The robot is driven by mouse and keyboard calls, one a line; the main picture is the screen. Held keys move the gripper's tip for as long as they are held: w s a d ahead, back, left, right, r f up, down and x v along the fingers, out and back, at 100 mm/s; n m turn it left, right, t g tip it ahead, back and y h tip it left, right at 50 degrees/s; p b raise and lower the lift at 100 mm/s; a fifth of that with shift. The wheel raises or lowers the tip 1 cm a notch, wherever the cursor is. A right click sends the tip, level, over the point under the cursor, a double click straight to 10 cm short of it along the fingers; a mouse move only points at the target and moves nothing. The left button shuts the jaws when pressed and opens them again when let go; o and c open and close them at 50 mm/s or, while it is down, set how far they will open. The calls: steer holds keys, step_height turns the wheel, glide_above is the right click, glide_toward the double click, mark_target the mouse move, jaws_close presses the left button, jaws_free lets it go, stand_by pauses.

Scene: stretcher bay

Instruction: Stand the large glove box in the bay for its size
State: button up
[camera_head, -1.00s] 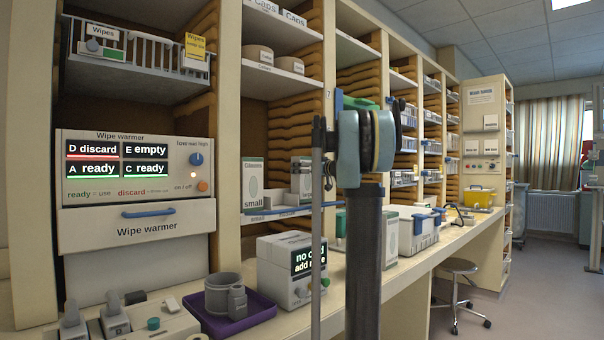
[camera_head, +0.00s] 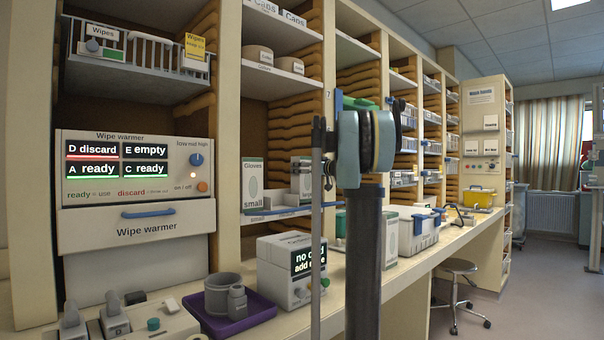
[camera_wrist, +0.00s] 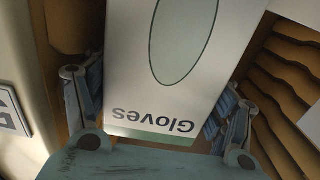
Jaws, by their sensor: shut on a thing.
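In the wrist view, a white glove box (camera_wrist: 180,85) with a green edge and a large pale oval is between the fingers of my gripper (camera_wrist: 158,110). The gripper is shut on it. The word "Gloves" appears upside down; no size word shows. In the head view, my arm's dark upright parts hide the gripper and any sight of the held box. A glove box marked "small" (camera_head: 253,185) stands upright in a shelf bay at left centre. Another box (camera_head: 301,178) stands to its right, behind a low front rail (camera_head: 280,211).
A white box with an oval (camera_head: 390,240) stands on the counter (camera_head: 400,268), right of my arm. A white device with a dark display (camera_head: 308,258) and a purple tray (camera_head: 240,318) are nearer. In the wrist view, brown slats (camera_wrist: 290,95) lie close at right.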

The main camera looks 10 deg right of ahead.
steer(key=shift+f, duration=0.5)
stand_by(0.4)
steer(key=o, duration=1.9)
steer(key=v, duration=1.2)
steer(key=shift+a, duration=0.1)
